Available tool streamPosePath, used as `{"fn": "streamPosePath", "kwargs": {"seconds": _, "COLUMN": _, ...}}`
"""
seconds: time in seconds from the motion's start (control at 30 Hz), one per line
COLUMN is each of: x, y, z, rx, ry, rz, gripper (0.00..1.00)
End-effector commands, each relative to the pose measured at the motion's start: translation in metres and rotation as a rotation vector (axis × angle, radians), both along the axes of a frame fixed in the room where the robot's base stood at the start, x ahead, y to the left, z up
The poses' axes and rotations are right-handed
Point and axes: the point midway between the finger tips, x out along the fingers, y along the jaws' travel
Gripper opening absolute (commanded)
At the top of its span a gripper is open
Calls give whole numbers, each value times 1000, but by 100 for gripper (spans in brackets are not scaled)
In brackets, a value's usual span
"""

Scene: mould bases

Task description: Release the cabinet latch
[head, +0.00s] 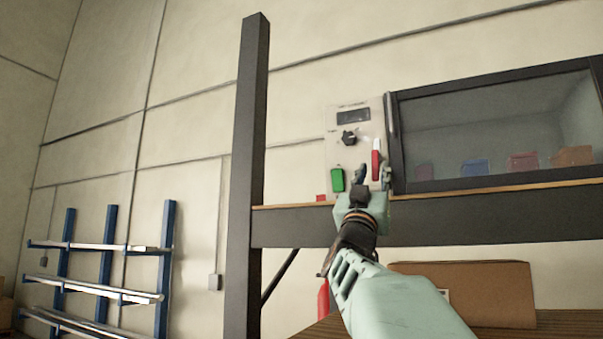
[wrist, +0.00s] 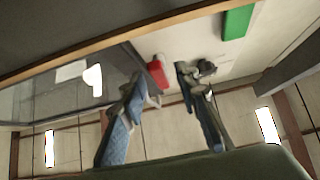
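The latch (head: 376,160) is a small upright bar, red below and white above, on the pale panel (head: 337,180) beside the glass-fronted cabinet (head: 490,125). Its red part (wrist: 157,72) also shows in the wrist view, just beyond and between the fingertips. My gripper (head: 374,176) is open in front of the panel, its two fingers just below the latch in the head view. In the wrist view my gripper (wrist: 161,82) has its fingers well apart with nothing held. I cannot tell whether a finger touches the latch.
The panel also carries a dark display (head: 353,116), a black knob (head: 349,137) and a green block (head: 337,180). A dark post (head: 250,130) stands left of it. A cardboard box (head: 480,292) sits below the shelf beam (head: 450,220). Several coloured bins stand behind the glass.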

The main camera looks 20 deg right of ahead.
Motion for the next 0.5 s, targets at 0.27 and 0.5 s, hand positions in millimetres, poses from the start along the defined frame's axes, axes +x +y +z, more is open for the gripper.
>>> {"fn": "streamPosePath", "kwargs": {"seconds": 0.27, "x": 9, "y": -13, "z": 17, "rx": 0, "ry": -1, "rz": -1, "gripper": 29}}
{"fn": "streamPosePath", "kwargs": {"seconds": 0.5, "x": 11, "y": -15, "z": 18, "rx": 0, "ry": -1, "rz": -1, "gripper": 29}}
